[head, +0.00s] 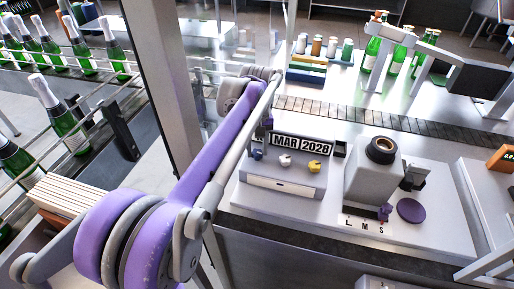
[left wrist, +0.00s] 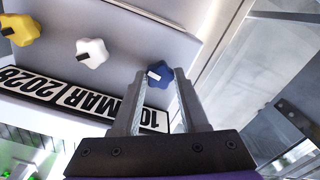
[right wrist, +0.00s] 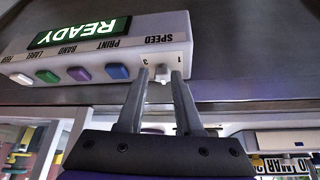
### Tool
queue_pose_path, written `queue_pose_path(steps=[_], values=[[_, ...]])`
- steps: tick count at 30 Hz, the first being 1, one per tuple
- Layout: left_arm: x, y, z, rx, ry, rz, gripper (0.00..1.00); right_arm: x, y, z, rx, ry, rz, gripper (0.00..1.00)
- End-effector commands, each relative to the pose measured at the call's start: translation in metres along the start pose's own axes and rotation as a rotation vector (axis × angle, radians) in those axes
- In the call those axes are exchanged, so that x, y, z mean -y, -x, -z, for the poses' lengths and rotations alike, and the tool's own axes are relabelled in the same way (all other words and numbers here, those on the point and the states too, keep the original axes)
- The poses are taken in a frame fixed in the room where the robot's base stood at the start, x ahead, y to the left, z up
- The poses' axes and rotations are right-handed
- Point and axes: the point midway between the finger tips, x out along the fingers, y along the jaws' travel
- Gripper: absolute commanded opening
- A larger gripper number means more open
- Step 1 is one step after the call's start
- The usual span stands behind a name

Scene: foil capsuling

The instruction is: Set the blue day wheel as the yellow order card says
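The blue day wheel (head: 257,155) is the left one of three knobs on the white date stamp box (head: 262,190). In the left wrist view, the blue wheel (left wrist: 160,75) shows between the fingertips of my open left gripper (left wrist: 160,80); whether they touch it I cannot tell. In the head view, my left arm hides the day. I see no yellow order card.
A white wheel (head: 286,160) and a yellow wheel (head: 314,166) sit beside the blue one. A grey machine (head: 372,180) marked L, M, S stands to the right. A control box (right wrist: 100,52) reads READY and carries several coloured buttons. Green bottles (head: 60,110) line the left conveyor.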

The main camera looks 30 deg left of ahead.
Motion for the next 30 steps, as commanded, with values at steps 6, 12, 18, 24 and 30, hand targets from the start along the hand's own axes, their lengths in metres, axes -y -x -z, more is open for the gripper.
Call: queue_pose_path(steps=[6,12,18,24,30], values=[[0.0,0.0,0.0,0.0,-0.001,0.0,0.73,0.0,0.0,0.0,0.0,0.0,0.0,0.35],[0.0,0.0,0.0,0.0,-0.001,0.0,0.73,0.0,0.0,0.0,0.0,0.0,0.0,0.35],[0.0,0.016,0.0,0.0,-0.001,0.0,0.73,0.0,0.001,0.002,-0.002,0.0,0.0,0.35],[0.0,0.057,0.0,-0.001,0.0,-0.001,0.73,0.0,0.004,0.006,-0.006,0.0,0.0,0.35],[0.0,0.092,0.0,-0.001,0.0,-0.001,0.73,0.0,0.007,0.01,-0.01,0.0,0.0,0.35]])
